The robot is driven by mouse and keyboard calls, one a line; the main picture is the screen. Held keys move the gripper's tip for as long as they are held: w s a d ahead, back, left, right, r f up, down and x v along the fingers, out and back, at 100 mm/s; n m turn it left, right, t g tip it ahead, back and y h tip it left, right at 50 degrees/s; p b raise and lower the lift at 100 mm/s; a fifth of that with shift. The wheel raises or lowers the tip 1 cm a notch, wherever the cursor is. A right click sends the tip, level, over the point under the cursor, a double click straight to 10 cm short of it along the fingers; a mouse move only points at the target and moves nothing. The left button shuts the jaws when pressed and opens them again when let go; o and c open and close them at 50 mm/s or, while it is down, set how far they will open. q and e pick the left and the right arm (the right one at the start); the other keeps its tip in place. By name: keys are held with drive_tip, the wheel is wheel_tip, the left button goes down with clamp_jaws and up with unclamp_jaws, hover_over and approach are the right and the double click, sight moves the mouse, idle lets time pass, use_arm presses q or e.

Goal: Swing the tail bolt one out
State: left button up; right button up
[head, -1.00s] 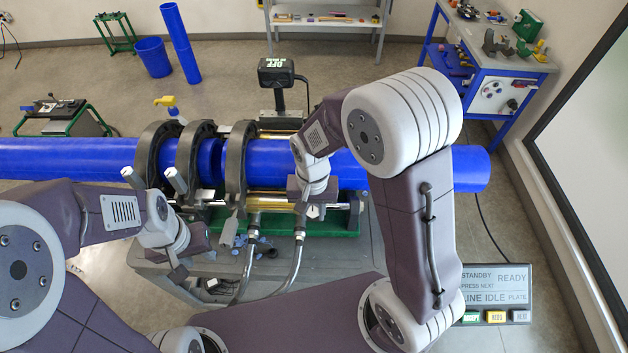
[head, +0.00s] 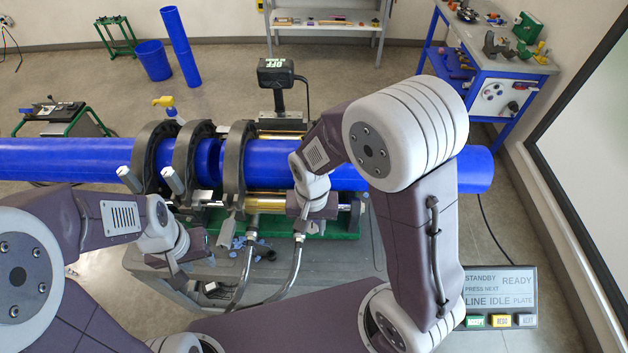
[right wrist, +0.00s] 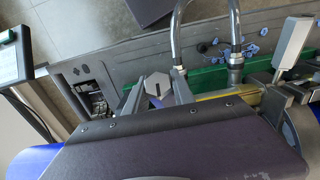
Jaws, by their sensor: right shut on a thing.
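The blue pipe (head: 80,160) lies in dark ring clamps (head: 238,165) on the cart. Two bolts with pale cylindrical heads, a left one (head: 127,176) and a right one (head: 173,180), stick out toward me at the left clamps. My right gripper (head: 312,212) is in front of the pipe, right of the visible clamps; my arm hides much there. In the right wrist view its fingers (right wrist: 158,95) are around a grey hexagonal bolt head (right wrist: 157,84), shut on it. My left gripper (head: 188,258) hangs over the cart's front left; its jaw opening is unclear.
Two metal hoses (head: 296,262) curve down in front of the cart, close to my right gripper. Small blue scraps (right wrist: 252,30) lie on the cart deck. A black box reading OFF (head: 276,72) stands behind the pipe. A button panel (head: 500,297) is at the right.

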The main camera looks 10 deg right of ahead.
drive_tip(key=shift+s+a+f, duration=0.1)
drive_tip(key=shift+s+f, duration=0.2)
drive_tip(key=shift+f, duration=0.3)
drive_tip(key=shift+s+a+f+b, duration=0.1)
drive_tip(key=shift+s+f+b, duration=0.15)
drive_tip(key=shift+f+b, duration=0.3)
drive_tip(key=shift+s+a+f+b, duration=0.1)
drive_tip(key=shift+s+f+b, duration=0.15)
drive_tip(key=shift+f+b, duration=0.25)
